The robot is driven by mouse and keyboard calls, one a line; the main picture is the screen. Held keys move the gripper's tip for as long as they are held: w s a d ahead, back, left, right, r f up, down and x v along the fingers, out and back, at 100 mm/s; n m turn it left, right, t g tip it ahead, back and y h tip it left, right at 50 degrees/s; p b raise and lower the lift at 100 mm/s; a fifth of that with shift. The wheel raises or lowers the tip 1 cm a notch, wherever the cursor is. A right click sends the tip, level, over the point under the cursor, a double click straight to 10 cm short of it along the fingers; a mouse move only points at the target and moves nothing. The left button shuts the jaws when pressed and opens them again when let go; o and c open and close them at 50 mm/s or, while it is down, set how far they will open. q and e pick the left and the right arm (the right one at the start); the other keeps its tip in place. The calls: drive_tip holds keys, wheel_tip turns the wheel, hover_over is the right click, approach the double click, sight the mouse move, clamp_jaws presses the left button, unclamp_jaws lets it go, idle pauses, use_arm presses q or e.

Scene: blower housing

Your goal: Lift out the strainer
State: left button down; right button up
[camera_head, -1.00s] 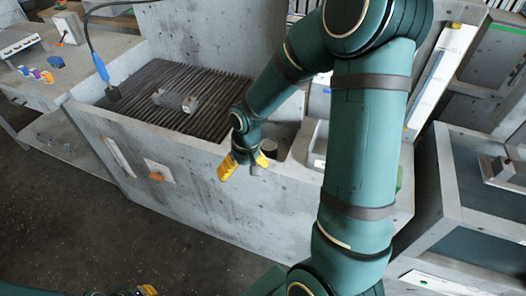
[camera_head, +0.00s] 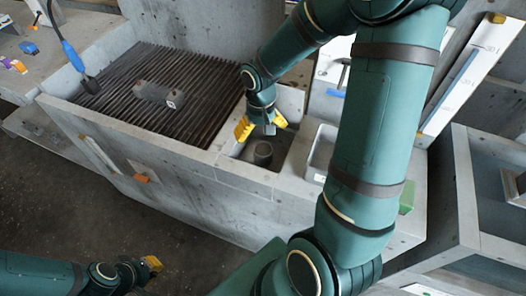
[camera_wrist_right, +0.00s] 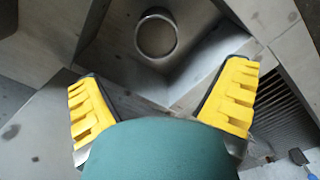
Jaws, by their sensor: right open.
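The strainer appears to be the small grey round cup (camera_head: 263,153) standing in a square well in the concrete bench. In the right wrist view its round open rim (camera_wrist_right: 156,36) shows at the top, near a corner of the well. My right gripper (camera_head: 262,126) is open and empty above the well, apart from the cup. Its two yellow fingers are spread wide in the wrist view (camera_wrist_right: 160,82), with the cup beyond the fingertips. My left gripper (camera_head: 150,266) is low at the bottom left, far from the cup; its finger opening is not clear.
A ribbed dark grate (camera_head: 200,105) fills the bench left of the well, with a metal block (camera_head: 158,94) on it. A blue-handled tool (camera_head: 74,56) leans at the grate's left edge. A pale tray (camera_head: 322,150) stands right of the well. The bench's front wall (camera_head: 190,195) is a raised edge.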

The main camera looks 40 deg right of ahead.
sight(263, 147)
wheel_tip(263, 147, down, 5)
drive_tip(key=shift+s+r+b, duration=0.1)
drive_tip(key=shift+b, duration=0.4)
wheel_tip(263, 147, down, 5)
drive_tip(key=shift+s+d+b, duration=0.1)
drive_tip(key=shift+b, duration=0.75)
drive_tip(key=shift+c, duration=0.2)
drive_tip(key=c, duration=1.3)
